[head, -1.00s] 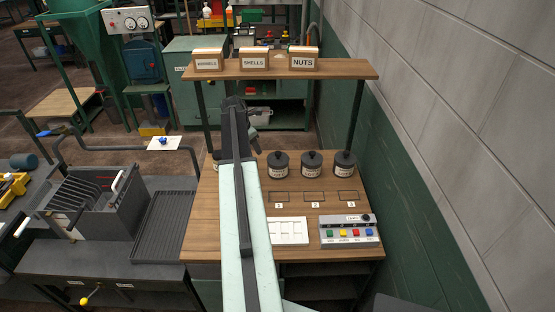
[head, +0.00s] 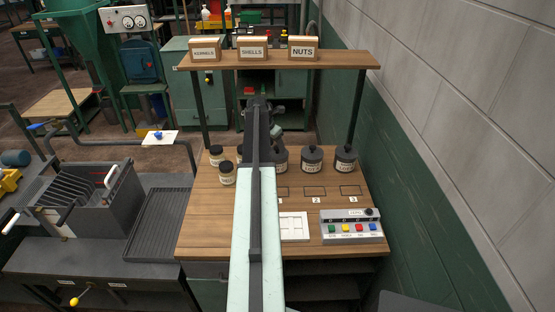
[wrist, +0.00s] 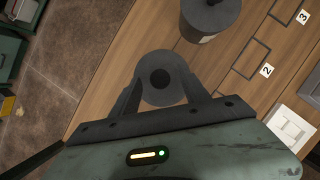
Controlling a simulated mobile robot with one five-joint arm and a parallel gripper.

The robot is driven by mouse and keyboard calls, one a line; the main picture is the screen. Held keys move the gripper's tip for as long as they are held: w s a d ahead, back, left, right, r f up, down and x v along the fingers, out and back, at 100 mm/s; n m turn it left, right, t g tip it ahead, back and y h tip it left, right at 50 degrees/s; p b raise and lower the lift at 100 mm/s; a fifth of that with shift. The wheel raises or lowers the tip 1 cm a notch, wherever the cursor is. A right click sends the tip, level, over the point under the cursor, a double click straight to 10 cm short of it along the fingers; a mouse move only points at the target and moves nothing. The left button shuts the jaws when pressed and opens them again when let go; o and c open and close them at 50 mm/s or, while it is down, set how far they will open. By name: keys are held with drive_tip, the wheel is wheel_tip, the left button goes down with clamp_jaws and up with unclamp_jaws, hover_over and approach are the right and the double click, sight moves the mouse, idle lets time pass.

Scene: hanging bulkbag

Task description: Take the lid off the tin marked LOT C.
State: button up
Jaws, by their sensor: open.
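Three dark tins with knobbed lids stand in a row on the wooden bench: a left tin (head: 281,160), a middle tin (head: 312,160) and a right tin (head: 345,160). Their pale labels are too small to tell which reads LOT C. In the wrist view my gripper (wrist: 163,88) is open, its fingers on either side of a round grey lid with a dark knob (wrist: 160,78). This appears to be the left tin, partly hidden by my arm in the head view. I cannot tell whether the fingers touch. The middle tin also shows in the wrist view (wrist: 208,18).
A shelf (head: 345,60) with labelled boxes spans above the bench. Numbered outlines (head: 316,192), a white tray (head: 293,227) and a button box (head: 351,227) lie in front. A wall is at right.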

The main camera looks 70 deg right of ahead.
sight(276, 147)
drive_tip(key=shift+d+f, duration=0.15)
drive_tip(key=shift+f, duration=0.45)
drive_tip(key=shift+r, duration=0.2)
clamp_jaws()
drive_tip(key=shift+r+p, duration=0.6)
drive_tip(key=shift+p, duration=0.1)
wheel_tip(276, 147, up, 3)
drive_tip(key=p, duration=0.3)
drive_tip(key=shift+r, duration=0.15)
drive_tip(key=s+a+f+b, duration=0.1)
drive_tip(key=s+a, duration=0.1)
drive_tip(key=a, duration=0.5)
drive_tip(key=s+a+f, duration=0.1)
drive_tip(key=s+a, duration=0.2)
drive_tip(key=a, duration=0.5)
drive_tip(key=shift+s+b, duration=0.25)
drive_tip(key=shift+b, duration=0.1)
